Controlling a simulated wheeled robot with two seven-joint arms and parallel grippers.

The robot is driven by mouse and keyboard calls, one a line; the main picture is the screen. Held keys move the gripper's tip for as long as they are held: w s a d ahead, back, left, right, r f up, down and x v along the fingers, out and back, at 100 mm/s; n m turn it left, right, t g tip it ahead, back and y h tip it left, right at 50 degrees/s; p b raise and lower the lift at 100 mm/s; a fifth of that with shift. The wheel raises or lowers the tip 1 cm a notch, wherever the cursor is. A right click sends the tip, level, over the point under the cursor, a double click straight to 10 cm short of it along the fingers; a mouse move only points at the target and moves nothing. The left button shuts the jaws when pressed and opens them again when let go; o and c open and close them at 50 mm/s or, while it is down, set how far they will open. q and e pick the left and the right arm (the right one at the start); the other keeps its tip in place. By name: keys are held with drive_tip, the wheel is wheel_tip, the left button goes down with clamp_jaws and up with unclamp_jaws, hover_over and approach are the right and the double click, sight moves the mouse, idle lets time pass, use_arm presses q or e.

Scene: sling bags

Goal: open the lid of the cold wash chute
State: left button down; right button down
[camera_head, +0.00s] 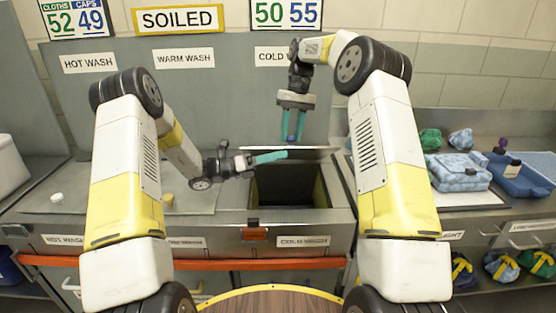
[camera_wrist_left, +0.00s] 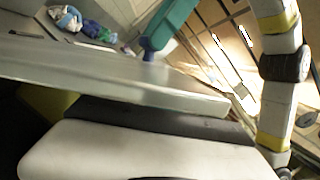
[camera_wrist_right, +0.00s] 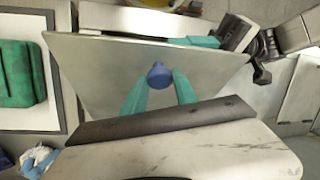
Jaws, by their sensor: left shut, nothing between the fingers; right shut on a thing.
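The cold wash chute lid (camera_head: 318,154) is a grey panel, raised and tilted above the chute's dark opening (camera_head: 285,187), seen nearly edge-on in the head view. Its face fills the middle of the right wrist view (camera_wrist_right: 105,75). My right gripper (camera_head: 294,122) is shut on the lid's blue knob (camera_wrist_right: 160,76), which sits between its teal fingers.
The hot wash and warm wash covers lie left on the counter, with a small white knob (camera_head: 57,198). A blue patterned bag (camera_head: 458,171) and a blue tray (camera_head: 520,182) are on the right. An orange rail (camera_head: 200,263) runs along the front.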

use_arm(q)
drive_tip(key=shift+w+r, duration=0.4)
drive_tip(key=shift+r, duration=0.15)
use_arm(e)
drive_tip(key=shift+s+a+f, duration=0.1)
drive_tip(key=shift+s+f, duration=0.15)
drive_tip(key=shift+f, duration=0.15)
drive_tip(key=c, duration=1)
unclamp_jaws()
drive_tip(key=shift+r, duration=0.1)
